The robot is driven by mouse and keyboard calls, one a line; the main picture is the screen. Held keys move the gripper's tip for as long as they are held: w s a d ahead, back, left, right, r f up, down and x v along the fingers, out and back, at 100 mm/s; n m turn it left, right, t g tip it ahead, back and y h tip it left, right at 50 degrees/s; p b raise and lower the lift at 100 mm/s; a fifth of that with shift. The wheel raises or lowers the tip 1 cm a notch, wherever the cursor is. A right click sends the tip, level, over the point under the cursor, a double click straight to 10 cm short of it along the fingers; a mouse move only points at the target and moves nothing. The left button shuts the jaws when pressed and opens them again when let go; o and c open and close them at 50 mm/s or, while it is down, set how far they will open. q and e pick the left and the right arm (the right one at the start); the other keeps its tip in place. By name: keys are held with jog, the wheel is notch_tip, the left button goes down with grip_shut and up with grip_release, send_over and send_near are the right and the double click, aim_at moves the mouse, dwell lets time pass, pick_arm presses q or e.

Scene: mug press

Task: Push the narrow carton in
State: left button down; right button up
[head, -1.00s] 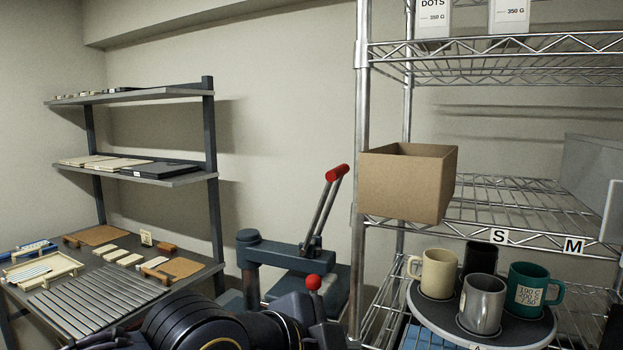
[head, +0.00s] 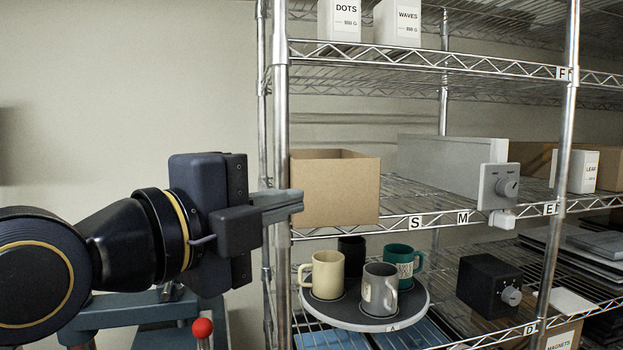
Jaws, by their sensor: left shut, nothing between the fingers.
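The brown open-topped carton (head: 336,195) stands upright at the left end of the middle wire shelf (head: 400,224). Its front hides part of the shelf's front rail, so it appears to stick out past the edge. My left gripper (head: 294,203) comes in from the left with its fingers shut and empty. Its fingertips overlap the carton's left front edge in the head view; I cannot tell whether they touch it. My right gripper is not in view.
A metal post (head: 281,120) stands just behind my left fingers. Right of the carton is a long grey box (head: 450,165) with a knob. Below, a round tray (head: 422,308) holds several mugs. White packs (head: 397,24) stand on the shelf above.

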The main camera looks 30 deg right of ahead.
aim_at(323, 181)
pick_arm(q)
jog(key=shift+w+d+p, duration=0.55)
jog(key=shift+w+d, duration=0.6)
jog(key=shift+d, duration=0.3)
jog(key=shift+w+d+p, duration=0.55)
jog(key=shift+w+d, duration=0.6)
jog(key=shift+d, duration=0.25)
jog(key=shift+w+d+p, duration=0.55)
jog(key=shift+w+d, duration=0.6)
jog(key=shift+d, duration=0.3)
jog(key=w+d+p, duration=0.1)
jog(key=w, duration=0.1)
jog(key=w+p, duration=0.2)
jog(key=w+d+p, duration=0.1)
jog(key=w+p, duration=0.1)
jog(key=shift+w+d+r, duration=0.2)
jog(key=shift+w+d, duration=0.05)
jog(key=shift+d, duration=0.05)
jog(key=shift+w+f+p, duration=0.1)
jog(key=shift+w+p, duration=0.1)
jog(key=shift+p, duration=0.1)
jog(key=shift+f, duration=0.15)
jog(key=shift+s, duration=0.1)
